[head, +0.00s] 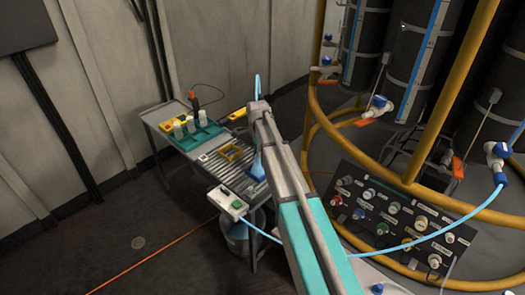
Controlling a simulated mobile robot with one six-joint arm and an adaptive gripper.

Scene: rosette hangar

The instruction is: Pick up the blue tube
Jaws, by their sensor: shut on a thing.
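My arm reaches forward from the bottom of the head view, and my gripper (258,108) is at its far end, above the right side of the metal side table (205,165). A short upright piece of light blue tube (257,86) sticks up just beyond my gripper, which is shut on it. The fingers are small and partly hidden, so the exact grip does not show. A light blue shape (258,166) shows beside my arm lower down, over the table; I cannot tell whether it belongs to the same tube.
Another light blue hose (440,234) curves past the control panel (390,215) to a valve. Yellow rails and dark tanks stand right. The floor at left is clear.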

